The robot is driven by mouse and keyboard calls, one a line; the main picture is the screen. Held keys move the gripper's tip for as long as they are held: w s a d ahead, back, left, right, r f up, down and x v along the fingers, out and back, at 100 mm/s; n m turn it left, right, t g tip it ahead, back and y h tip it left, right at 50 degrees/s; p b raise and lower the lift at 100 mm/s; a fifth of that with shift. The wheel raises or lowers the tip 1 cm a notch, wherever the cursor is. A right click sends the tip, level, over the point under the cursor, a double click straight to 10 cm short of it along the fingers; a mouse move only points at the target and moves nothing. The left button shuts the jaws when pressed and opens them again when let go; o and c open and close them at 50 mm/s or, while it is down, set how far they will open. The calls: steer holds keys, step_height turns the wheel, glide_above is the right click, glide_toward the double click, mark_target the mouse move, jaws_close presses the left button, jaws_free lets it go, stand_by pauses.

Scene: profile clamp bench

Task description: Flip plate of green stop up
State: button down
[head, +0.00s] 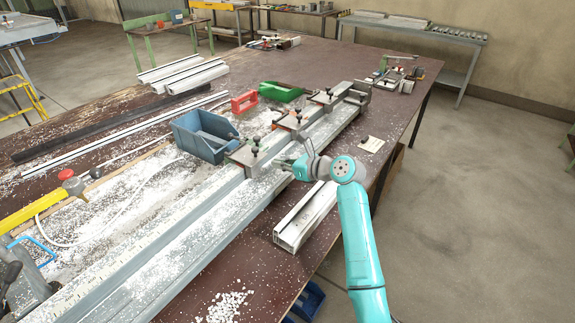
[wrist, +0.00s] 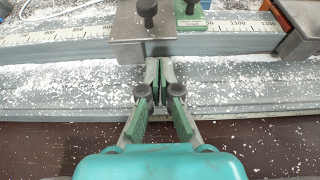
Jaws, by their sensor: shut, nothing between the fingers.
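The green stop (wrist: 192,20) shows only in part at the top of the wrist view, a green piece with a dark knob above it on the scale rail. A grey metal block with a plate (wrist: 128,50) and a black knob sits directly left of it. I cannot tell which plate belongs to the green stop, or whether it is up or down. My gripper (wrist: 160,64) is shut and empty, its tips low at the plate's front edge; contact is unclear. In the head view my gripper (head: 278,163) is beside the nearest grey stop block (head: 248,157).
The long rail (head: 150,240) is strewn with white chips. A blue bin (head: 204,138) stands behind the stop block, with red (head: 244,102) and green (head: 281,91) bins farther back. Another stop block (head: 292,121) sits farther along the rail. White profiles (head: 303,220) lie at the front.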

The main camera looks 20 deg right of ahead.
mark_target(247, 157)
steer(key=shift+x, duration=2.35)
